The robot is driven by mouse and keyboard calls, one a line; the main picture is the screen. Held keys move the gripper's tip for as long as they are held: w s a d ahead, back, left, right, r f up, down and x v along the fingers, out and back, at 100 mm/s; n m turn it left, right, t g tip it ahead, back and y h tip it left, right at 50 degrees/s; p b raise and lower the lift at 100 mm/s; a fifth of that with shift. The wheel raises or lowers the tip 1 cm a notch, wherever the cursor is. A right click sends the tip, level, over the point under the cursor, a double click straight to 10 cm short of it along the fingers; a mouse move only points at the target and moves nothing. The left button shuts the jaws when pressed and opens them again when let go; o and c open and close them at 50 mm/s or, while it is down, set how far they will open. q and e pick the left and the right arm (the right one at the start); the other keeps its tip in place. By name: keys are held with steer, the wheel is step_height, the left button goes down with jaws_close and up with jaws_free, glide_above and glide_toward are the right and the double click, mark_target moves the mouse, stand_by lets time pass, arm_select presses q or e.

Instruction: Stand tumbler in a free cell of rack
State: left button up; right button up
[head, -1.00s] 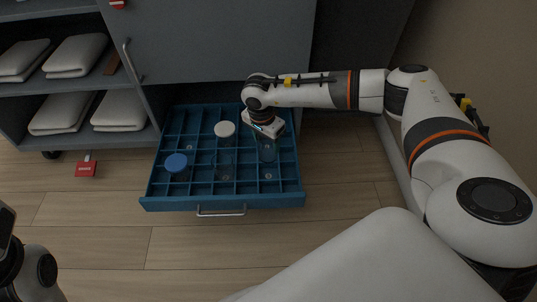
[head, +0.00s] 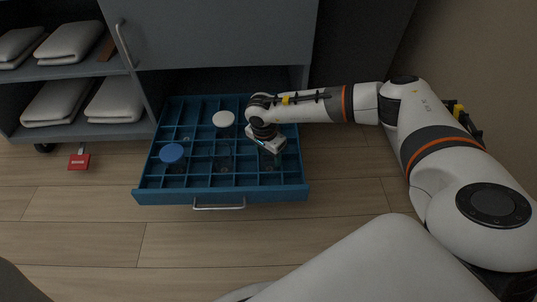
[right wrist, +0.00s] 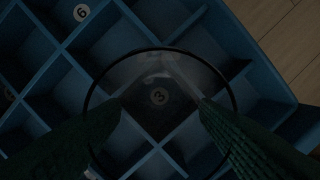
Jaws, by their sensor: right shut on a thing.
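The rack (head: 220,197) is a blue pulled-out drawer divided into cells. My right gripper (head: 271,149) is above its right part and shut on the clear tumbler (head: 270,161), which is faint and partly hidden below the gripper. In the right wrist view the tumbler's round rim (right wrist: 160,49) shows between the two dark green fingers. Through the tumbler I see a cell floor with a number 3 disc. I cannot tell whether the tumbler's base touches the rack. My left gripper is not in view.
A blue-lidded jar (head: 172,153) stands in the rack's left part, and a white-lidded jar (head: 223,119) stands near its middle. Several cells are empty. The grey cabinet (head: 220,40) rises behind. Folded towels (head: 62,103) lie on shelves at left.

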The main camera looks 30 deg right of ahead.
steer(key=shift+f, duration=0.15)
steer(key=o, duration=1.1)
